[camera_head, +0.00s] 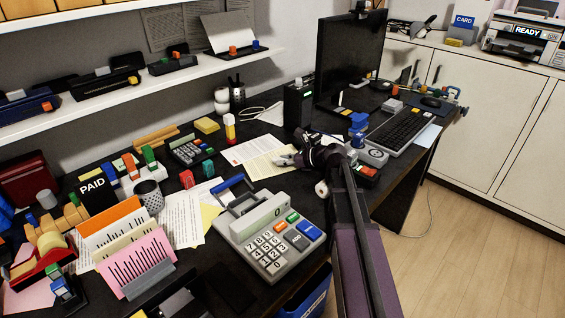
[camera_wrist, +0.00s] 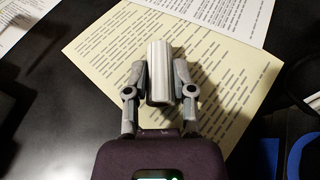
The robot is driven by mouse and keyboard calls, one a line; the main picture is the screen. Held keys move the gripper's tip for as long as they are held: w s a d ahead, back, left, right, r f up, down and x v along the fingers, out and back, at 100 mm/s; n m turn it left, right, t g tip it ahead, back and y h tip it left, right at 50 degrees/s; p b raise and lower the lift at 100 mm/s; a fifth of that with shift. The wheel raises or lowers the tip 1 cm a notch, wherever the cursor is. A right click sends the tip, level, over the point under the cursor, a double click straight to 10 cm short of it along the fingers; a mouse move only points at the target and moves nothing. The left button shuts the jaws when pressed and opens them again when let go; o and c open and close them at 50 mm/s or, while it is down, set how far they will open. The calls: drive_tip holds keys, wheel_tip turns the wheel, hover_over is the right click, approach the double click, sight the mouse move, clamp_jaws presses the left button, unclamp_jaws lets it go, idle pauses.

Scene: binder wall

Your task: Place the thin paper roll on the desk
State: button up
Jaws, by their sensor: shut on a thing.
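My gripper (camera_wrist: 160,78) is shut on a thin, pale grey-white paper roll (camera_wrist: 158,58), its fingers on either side of it. The roll lies lengthwise between the fingers over a cream printed sheet (camera_wrist: 105,45) on the dark desk (camera_wrist: 45,130). I cannot tell whether the roll touches the sheet. In the head view, my gripper (camera_head: 285,160) is low over the middle of the desk, by the cream sheet (camera_head: 264,166). The roll is hard to make out there.
A large calculator (camera_head: 270,235) stands in front of the gripper. The monitor (camera_head: 350,62) and keyboard (camera_head: 400,128) are behind and to the right. A smaller calculator (camera_head: 190,151) and several red and green blocks lie to the left. The desk's right edge drops to the floor.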

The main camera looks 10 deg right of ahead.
drive_tip(key=shift+f, duration=0.15)
drive_tip(key=o, duration=0.8)
drive_tip(key=shift+c, duration=0.2)
drive_tip(key=shift+r, duration=0.3)
drive_tip(key=p+v, duration=0.4)
drive_tip(key=v, duration=0.8)
drive_tip(key=shift+p, duration=0.3)
drive_tip(key=shift+f, duration=0.1)
